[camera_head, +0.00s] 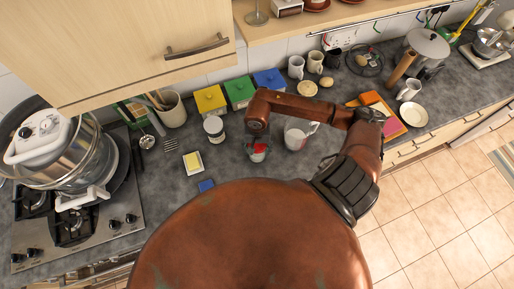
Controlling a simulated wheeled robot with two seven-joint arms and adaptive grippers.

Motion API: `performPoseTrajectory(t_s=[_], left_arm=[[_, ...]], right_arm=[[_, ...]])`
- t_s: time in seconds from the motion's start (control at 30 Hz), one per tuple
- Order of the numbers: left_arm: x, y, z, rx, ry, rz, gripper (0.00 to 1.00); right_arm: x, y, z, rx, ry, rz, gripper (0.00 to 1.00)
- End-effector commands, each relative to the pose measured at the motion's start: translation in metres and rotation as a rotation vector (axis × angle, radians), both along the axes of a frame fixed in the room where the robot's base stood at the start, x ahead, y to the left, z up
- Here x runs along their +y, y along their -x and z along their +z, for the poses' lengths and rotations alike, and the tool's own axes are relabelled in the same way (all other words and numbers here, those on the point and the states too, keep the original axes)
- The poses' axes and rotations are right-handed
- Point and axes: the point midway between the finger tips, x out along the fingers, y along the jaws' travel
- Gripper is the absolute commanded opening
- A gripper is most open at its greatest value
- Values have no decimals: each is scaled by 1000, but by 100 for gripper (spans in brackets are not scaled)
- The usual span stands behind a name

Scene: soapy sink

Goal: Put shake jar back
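A small jar-like object with a red top and pale body (259,156) stands on the grey counter, right under my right gripper (257,144). The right arm comes in from the right and bends down there. The gripper is at the red top, but its fingers are too small and dark to tell if they grip it. I cannot tell which of the two is the shake jar. My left gripper is out of view.
Yellow (210,100), green (239,92) and blue (269,82) boxes stand along the wall. A clear jug (297,135) is close right of the gripper. A butter dish (193,163) and blue sponge (206,185) lie left. The stove with a big pot (62,150) is far left.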

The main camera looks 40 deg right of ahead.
Motion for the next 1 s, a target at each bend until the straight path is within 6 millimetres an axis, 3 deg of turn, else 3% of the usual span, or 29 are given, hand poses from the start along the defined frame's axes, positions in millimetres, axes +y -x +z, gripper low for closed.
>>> performPoseTrajectory(t_s=[0.37,0.4,0.6,1.0], left_arm=[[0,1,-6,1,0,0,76],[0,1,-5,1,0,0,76],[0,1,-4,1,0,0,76],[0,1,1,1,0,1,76]], right_arm=[[0,-1,-4,-3,0,0,19],[0,-1,-4,-1,0,0,59],[0,0,-3,-1,0,0,73],[0,0,1,-1,-1,-1,75]])
